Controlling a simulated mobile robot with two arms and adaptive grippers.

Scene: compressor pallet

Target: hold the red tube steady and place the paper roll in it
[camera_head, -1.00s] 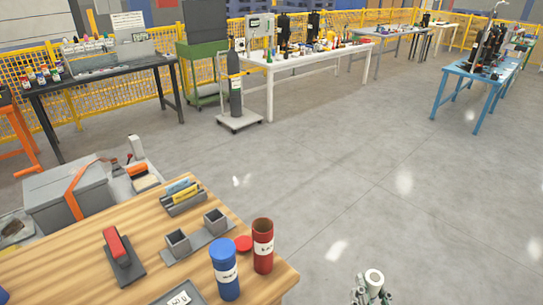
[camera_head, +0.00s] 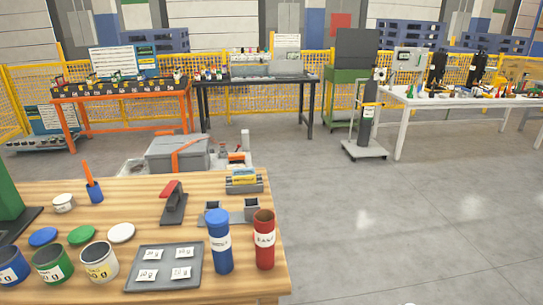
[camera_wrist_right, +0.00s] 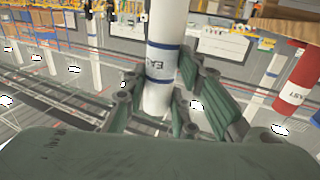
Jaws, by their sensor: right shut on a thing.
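The red tube (camera_head: 264,242) stands upright with its top open at the right front corner of the wooden table, close beside a blue tube (camera_head: 221,243). My right gripper (camera_wrist_right: 160,98) is shut on the paper roll (camera_wrist_right: 165,52), a white cylinder with blue bands and a printed label, in the right wrist view. A red tube with a white label (camera_wrist_right: 297,82) shows at the right of that view, apart from the roll. In the head view only a pale sliver shows at the bottom edge, perhaps the roll's top. My left gripper is not in view.
The wooden table (camera_head: 140,190) also bears a grey tray (camera_head: 163,276) with labelled squares, several labelled cans, loose lids, a red-handled stand (camera_head: 173,203) and a grey block with square sockets (camera_head: 250,206). Open floor (camera_head: 400,240) lies right of the table.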

